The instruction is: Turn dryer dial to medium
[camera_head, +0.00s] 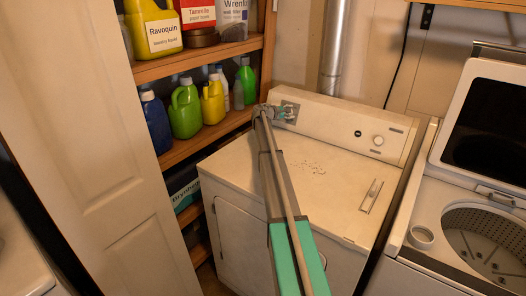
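The white dryer (240,165) stands in the middle, with a raised control panel (335,122) along its back. A round white knob (378,141) shows on the right part of the panel, with a small black round control (358,133) left of it. My arm reaches over the dryer top, and my gripper (288,112) is at the left end of the panel. The gripper covers that part of the panel, so any dial there is hidden. I cannot tell whether it touches the panel or whether its fingers are open or shut. The dial's setting is not readable.
A wooden shelf (205,135) with several bottles stands close left of my gripper. A door (115,130) is at the left. A washer (475,230) with its lid up stands at the right. A metal duct (334,50) rises behind the panel. The dryer top is mostly clear.

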